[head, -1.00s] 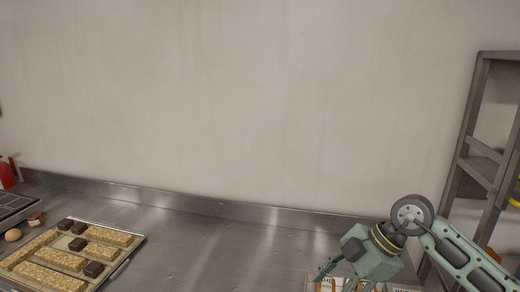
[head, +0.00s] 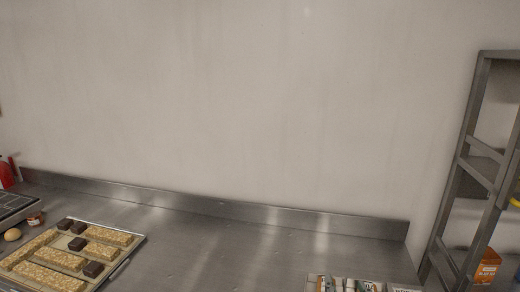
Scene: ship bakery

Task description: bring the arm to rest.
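Neither my left nor my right gripper shows in the head view now, and no part of my arms is in the picture. The state of both grippers is hidden from me.
A tray (head: 124,262) with oat bars and dark brown squares lies on the steel counter (head: 200,252) at the left. An egg (head: 12,234) and a small jar (head: 36,219) are beside it. Packets (head: 345,285) show at the bottom right. A metal shelf (head: 468,150) holds an orange carton (head: 487,267).

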